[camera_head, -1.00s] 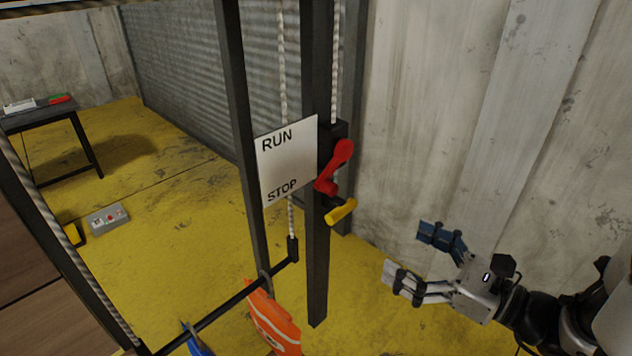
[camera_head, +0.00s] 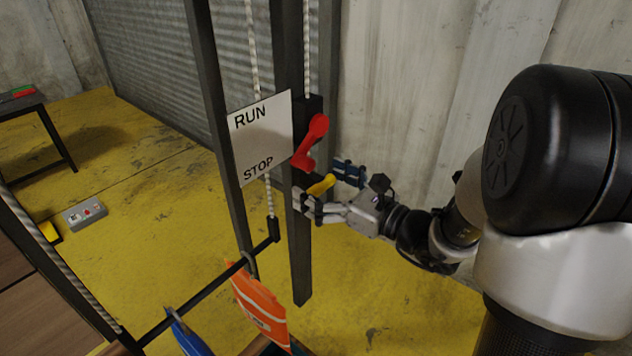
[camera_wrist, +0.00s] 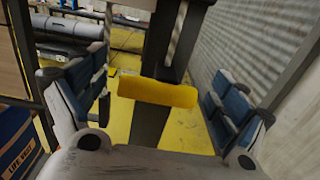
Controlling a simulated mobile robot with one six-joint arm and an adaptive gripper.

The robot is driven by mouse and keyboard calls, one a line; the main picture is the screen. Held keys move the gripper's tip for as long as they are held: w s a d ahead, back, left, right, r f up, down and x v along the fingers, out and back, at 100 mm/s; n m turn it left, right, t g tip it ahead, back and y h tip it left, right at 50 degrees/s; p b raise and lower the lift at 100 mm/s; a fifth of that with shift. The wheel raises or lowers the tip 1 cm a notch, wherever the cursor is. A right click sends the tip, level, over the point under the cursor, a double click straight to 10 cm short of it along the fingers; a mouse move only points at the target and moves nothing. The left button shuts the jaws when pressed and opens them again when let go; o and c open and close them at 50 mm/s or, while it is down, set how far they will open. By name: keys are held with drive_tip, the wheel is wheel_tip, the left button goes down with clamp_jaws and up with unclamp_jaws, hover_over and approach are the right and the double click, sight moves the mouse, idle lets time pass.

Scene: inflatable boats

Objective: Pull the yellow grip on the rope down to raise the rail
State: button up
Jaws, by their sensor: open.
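The yellow grip (camera_head: 321,185) sticks out from the dark post below the red lever (camera_head: 311,142). My gripper (camera_head: 327,190) is open, with its fingers on either side of the yellow grip. In the wrist view the yellow grip (camera_wrist: 158,91) lies crosswise between my spread blue-padded fingers, apart from both pads. The white rope (camera_head: 307,50) runs down to the dark box behind the red lever. The rail (camera_head: 207,291) is a dark bar low at the front, with an orange bag (camera_head: 260,305) and a blue item (camera_head: 188,338) hanging from it.
A white RUN/STOP sign (camera_head: 261,136) is fixed beside the dark post (camera_head: 299,255). A concrete wall (camera_head: 400,90) stands behind my arm. A grey box with buttons (camera_head: 86,214) lies on the yellow floor, and a dark table (camera_head: 35,120) stands at the left.

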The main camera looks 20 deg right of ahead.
drive_tip(key=shift+w+a, duration=0.35)
drive_tip(key=shift+w, duration=0.15)
drive_tip(key=shift+c, duration=0.6)
